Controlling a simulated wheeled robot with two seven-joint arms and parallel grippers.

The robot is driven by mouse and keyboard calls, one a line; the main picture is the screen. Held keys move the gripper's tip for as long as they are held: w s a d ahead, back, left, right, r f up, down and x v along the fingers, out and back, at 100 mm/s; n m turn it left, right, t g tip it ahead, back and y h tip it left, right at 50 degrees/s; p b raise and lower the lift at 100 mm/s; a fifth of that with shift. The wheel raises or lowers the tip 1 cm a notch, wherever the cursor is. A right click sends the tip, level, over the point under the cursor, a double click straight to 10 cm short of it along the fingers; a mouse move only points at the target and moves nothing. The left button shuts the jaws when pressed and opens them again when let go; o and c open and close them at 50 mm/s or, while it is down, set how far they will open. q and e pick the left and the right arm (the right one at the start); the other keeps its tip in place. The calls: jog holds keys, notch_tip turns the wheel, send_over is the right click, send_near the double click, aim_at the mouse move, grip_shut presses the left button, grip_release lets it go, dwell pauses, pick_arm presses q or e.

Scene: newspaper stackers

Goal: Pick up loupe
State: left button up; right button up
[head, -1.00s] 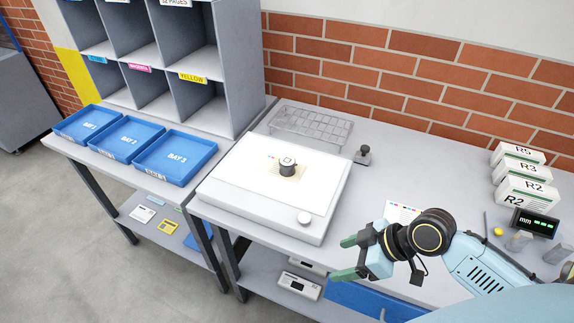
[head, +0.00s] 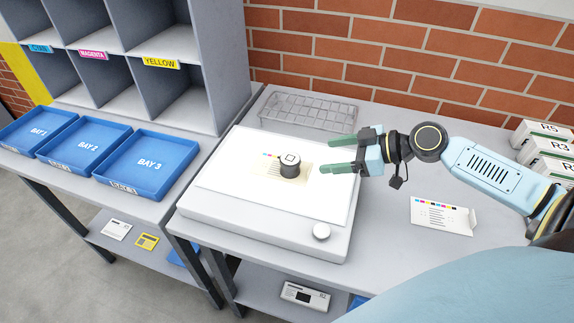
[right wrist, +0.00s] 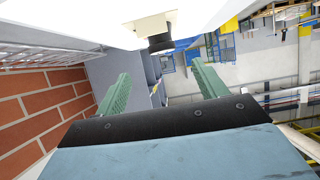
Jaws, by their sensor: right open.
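The loupe (head: 291,164), a small dark cylinder with a pale top, stands on a cream printed sheet (head: 263,169) on the white panel of the light table (head: 322,198). My right gripper (head: 324,156) is open and empty. It reaches in from the right, with its green fingers pointing left, a short way right of the loupe. In the right wrist view the loupe (right wrist: 160,42) shows ahead, between the two spread green fingers and beyond their tips. My left gripper is not in view.
A printed card (head: 442,216) lies right.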

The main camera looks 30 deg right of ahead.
aim_at(293, 159)
jog(key=x, duration=0.6)
jog(key=shift+a, duration=0.1)
jog(key=shift+r+p+x, duration=0.15)
jog(key=shift+p+x, duration=0.3)
jog(key=shift+x, duration=0.7)
jog(key=shift+r+p+x, duration=0.1)
jog(key=shift+p+x, duration=0.35)
jog(key=shift+x, duration=0.75)
jog(key=shift+w+a+f, duration=0.25)
jog(key=shift+w+a, duration=0.05)
jog(key=shift+a, duration=0.1)
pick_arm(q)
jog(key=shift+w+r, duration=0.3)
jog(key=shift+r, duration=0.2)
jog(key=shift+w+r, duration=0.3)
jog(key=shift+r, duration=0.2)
pick_arm(e)
jog(key=c, duration=1.1)
